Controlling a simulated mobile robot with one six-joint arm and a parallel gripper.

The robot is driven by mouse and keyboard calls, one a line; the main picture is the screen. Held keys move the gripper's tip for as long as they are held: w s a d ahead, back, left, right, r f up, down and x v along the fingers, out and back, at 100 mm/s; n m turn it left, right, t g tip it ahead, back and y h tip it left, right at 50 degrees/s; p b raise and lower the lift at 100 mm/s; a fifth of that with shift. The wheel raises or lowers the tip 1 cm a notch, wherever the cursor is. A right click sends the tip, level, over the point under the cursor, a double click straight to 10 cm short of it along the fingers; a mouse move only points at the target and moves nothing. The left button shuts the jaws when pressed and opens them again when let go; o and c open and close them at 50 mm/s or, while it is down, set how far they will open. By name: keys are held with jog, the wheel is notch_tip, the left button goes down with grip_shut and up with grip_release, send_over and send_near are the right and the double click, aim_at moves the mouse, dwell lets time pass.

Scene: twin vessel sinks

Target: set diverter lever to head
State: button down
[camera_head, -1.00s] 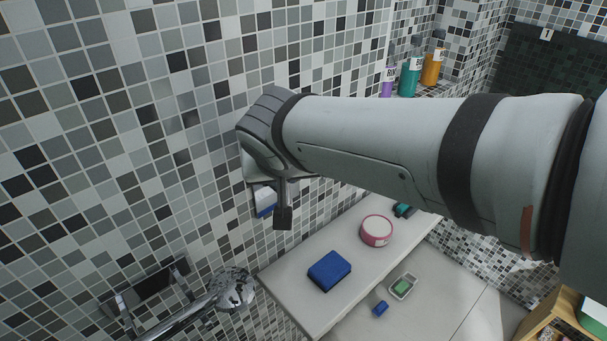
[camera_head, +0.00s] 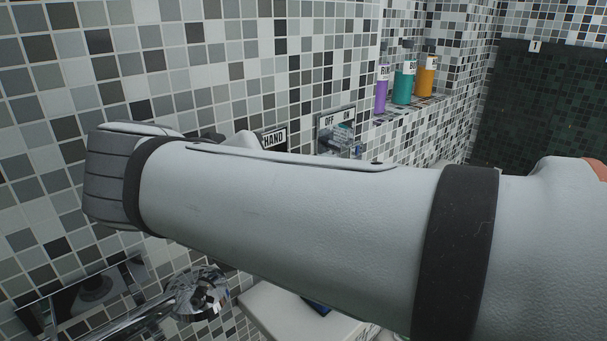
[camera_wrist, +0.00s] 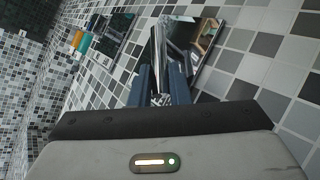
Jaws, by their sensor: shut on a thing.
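In the wrist view, my gripper (camera_wrist: 160,80) has its two dark blue fingers closed around a chrome lever (camera_wrist: 157,48). The lever's free length stands out beyond the fingertips. A shiny, mirror-like plate (camera_wrist: 205,44) sits on the tiled wall behind it. In the head view, my arm hides the gripper and the lever. A HAND label (camera_head: 273,140) shows just above my forearm. The HEAD side of the plate cannot be seen there, so the lever's setting cannot be told.
An OFF/ON plate (camera_head: 337,122) is on the wall to the right. Several bottles, one teal (camera_head: 404,86), stand on a tiled ledge. A chrome shower head (camera_head: 200,292) is below my forearm, beside a white counter (camera_head: 265,308).

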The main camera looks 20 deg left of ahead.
jog(key=shift+f, duration=0.3)
jog(key=c, duration=1.4)
grip_release()
jog(key=shift+r, duration=0.1)
jog(key=shift+o, duration=0.2)
jog(key=v, duration=0.7)
jog(key=shift+s, duration=0.4)
jog(key=shift+r, duration=0.1)
